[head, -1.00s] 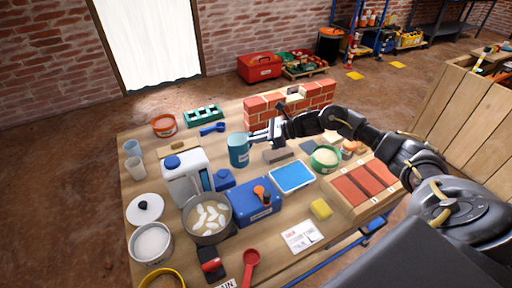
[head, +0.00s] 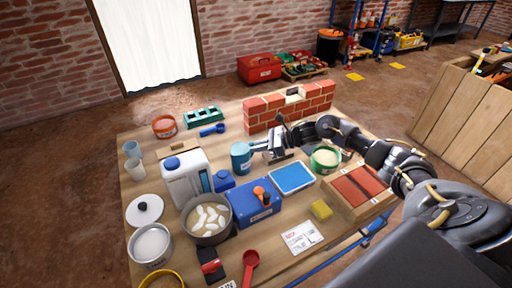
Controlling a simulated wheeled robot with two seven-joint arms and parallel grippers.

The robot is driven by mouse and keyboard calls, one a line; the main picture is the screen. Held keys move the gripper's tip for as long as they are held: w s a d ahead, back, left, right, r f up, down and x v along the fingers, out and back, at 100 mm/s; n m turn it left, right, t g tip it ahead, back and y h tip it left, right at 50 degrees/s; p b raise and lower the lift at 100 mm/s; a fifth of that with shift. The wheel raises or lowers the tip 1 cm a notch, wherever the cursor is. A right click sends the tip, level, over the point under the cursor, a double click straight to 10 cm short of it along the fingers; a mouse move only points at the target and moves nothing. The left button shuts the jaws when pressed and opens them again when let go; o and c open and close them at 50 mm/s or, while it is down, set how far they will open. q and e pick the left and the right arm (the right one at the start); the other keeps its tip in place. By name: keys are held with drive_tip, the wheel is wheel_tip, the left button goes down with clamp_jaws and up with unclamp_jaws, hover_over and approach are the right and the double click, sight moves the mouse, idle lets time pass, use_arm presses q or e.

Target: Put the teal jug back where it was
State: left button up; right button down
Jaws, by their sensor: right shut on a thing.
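The teal jug (head: 241,158) is upright near the middle of the table (head: 185,260) in the head view. My right gripper (head: 257,147) comes in from the right and is shut on the jug's right side, near its top. The fingertips partly hide that side, and I cannot make out the handle. I cannot tell whether the jug's base touches the table or hangs just above it. My left gripper is not in view.
A white jerrycan (head: 186,180) and a small blue bottle (head: 224,180) stand left of the jug. A blue box (head: 252,204) and blue tray (head: 292,177) lie in front. A brick wall (head: 262,117) stands behind. Bare tabletop shows left of the jug.

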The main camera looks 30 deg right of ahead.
drive_tip(key=shift+f, duration=0.15)
drive_tip(key=c, duration=1.9)
unclamp_jaws()
drive_tip(key=shift+c, duration=0.2)
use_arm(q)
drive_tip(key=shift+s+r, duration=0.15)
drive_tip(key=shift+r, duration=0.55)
use_arm(e)
drive_tip(key=o, duration=0.4)
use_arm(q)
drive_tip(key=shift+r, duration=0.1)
use_arm(e)
drive_tip(key=shift+o, duration=0.2)
drive_tip(key=shift+v, duration=0.8)
drive_tip(key=v, duration=1)
drive_tip(key=shift+d+r, duration=0.15)
drive_tip(key=shift+r, duration=0.15)
